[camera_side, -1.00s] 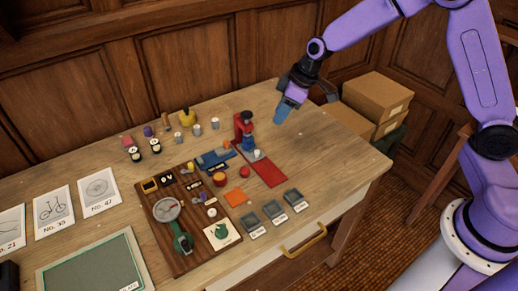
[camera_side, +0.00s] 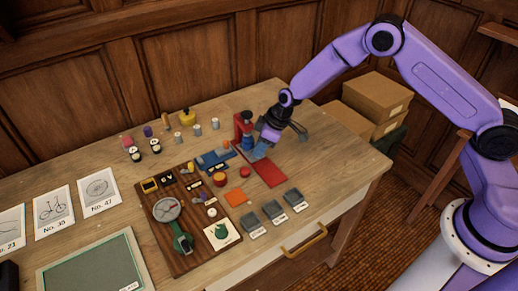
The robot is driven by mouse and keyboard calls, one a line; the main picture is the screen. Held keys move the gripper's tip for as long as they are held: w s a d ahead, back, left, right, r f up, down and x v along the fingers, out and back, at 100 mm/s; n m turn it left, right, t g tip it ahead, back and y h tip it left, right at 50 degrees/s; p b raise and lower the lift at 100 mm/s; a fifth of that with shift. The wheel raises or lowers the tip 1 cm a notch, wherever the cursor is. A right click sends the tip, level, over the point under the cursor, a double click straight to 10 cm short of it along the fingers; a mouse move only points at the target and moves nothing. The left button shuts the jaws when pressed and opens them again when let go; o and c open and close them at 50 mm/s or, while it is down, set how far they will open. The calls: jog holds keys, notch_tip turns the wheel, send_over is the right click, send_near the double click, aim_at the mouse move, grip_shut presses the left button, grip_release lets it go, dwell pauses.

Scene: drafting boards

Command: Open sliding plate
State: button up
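A red device with an upright post (camera_side: 242,124) stands toward the back of the table, with a flat red strip (camera_side: 268,174) running from it toward the front right. My gripper (camera_side: 257,153) is low at the post's right side, over the upper end of the strip. It hides the small pale knob there, and I cannot tell whether its fingers touch or hold it. A blue plate (camera_side: 211,159) lies on the wooden board's upper right, left of the post, with a small orange piece at its end. I cannot tell which of these parts slides.
The wooden board (camera_side: 160,248) carries a round gauge (camera_side: 166,209), knobs and switches. Small grey trays (camera_side: 272,209) lie in front of the strip. Small jars and bottles stand behind the board. Cardboard boxes (camera_side: 375,98) are beyond the table's right end.

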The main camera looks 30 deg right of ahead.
jog(key=shift+x, duration=0.75)
grip_shut()
jog(key=shift+s, duration=5.1)
grip_release()
jog(key=v, duration=1.7)
jog(key=shift+r, duration=0.2)
